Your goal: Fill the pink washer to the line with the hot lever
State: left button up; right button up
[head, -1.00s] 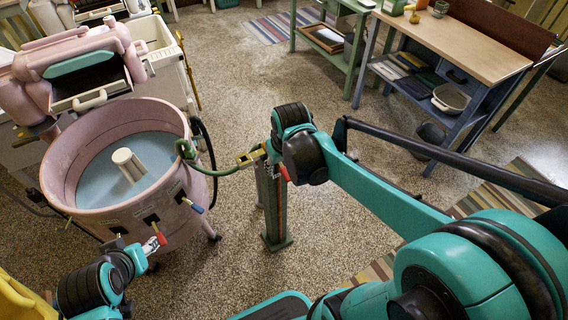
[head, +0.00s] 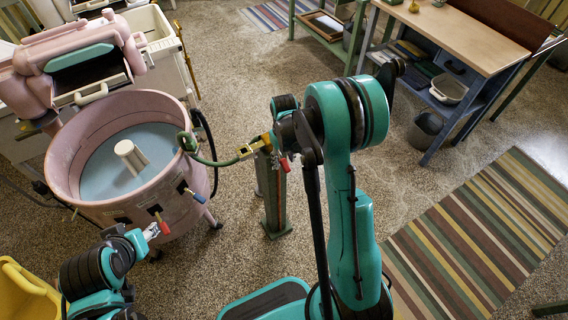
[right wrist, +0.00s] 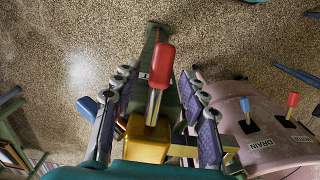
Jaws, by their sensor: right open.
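The pink washer (head: 75,160) stands at the left in the head view, with pale blue water (head: 100,180) and a white agitator (head: 128,156) inside. I cannot make out a fill line. A green hose (head: 215,163) runs from its rim to a brass valve on a green post (head: 272,205). The valve's red lever (right wrist: 161,66) stands between the spread fingers of my open right gripper (right wrist: 157,82). A blue lever (right wrist: 88,107) is outside the left finger.
The washer's front also has a red lever (head: 163,227) and a blue one (head: 195,196); a "DRAIN" label shows in the wrist view. A workbench (head: 455,50) stands at the upper right. A striped rug (head: 480,230) lies right of my arm. Open floor lies between.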

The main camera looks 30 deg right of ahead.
jog(key=shift+f, duration=0.9)
grip_shut()
jog(key=shift+f+t+b, duration=0.4)
jog(key=shift+b, duration=0.3)
jog(key=shift+w+f+t+b, duration=0.1)
jog(key=shift+w+t+b, duration=0.05)
jog(key=shift+t+b, duration=0.3)
